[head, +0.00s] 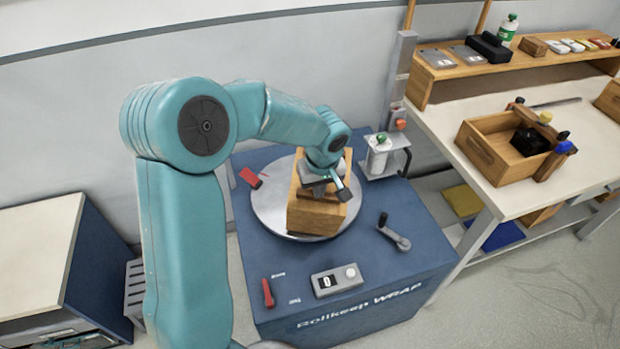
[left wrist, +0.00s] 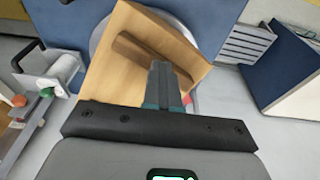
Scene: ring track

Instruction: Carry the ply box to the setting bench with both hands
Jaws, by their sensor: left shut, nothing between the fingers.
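A light wooden box (head: 312,219), apparently the ply box, sits on the round metal turntable (head: 268,215) of a blue wrapping machine. My left gripper (head: 328,188) is over the box, its fingers shut with nothing between them. In the left wrist view the shut fingers (left wrist: 165,84) lie in front of the box's panel (left wrist: 110,72), close to a brown wooden bar (left wrist: 150,58) on it. I cannot tell whether they touch it. My right gripper is out of view. I cannot tell which surface is the setting bench.
A pale-topped bench (head: 450,128) at right holds an open wooden tray (head: 482,158) with tools. The machine carries a crank (head: 394,232), a control box (head: 337,281) and a roll holder (head: 384,158). A low cabinet (head: 35,245) stands at left. Floor at lower right is clear.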

